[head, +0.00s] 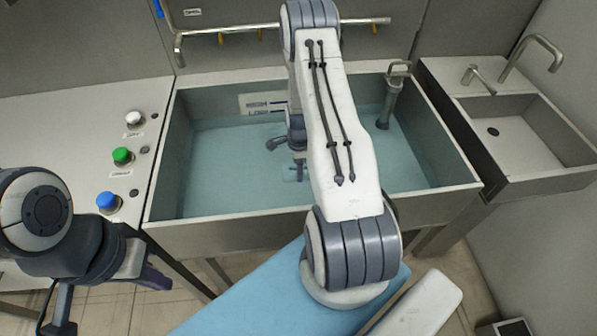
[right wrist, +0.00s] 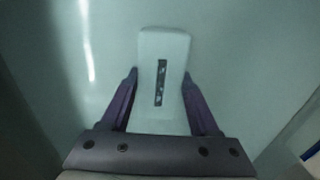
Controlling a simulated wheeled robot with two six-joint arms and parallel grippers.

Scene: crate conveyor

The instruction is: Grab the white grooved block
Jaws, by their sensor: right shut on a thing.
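The white grooved block (right wrist: 160,45) is a pale, flat, oblong piece with a dark slot along its middle, holding several small light marks. In the right wrist view my right gripper (right wrist: 160,76) has its two purple fingers against the block's two sides, shut on it. In the head view my right arm reaches over the water tank, and its gripper (head: 298,168) is low in the tank, partly hidden by the arm; only a faint pale patch shows there. My left gripper (head: 152,274) is at the left, below the button panel, seen edge-on, so its opening cannot be judged.
The water tank (head: 235,222) has metal walls on all sides and a pipe fitting (head: 390,98) at its back right corner. A panel with white, green and blue buttons (head: 122,156) stands left. A sink (head: 520,135) is at right, and a rail (head: 250,28) runs behind.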

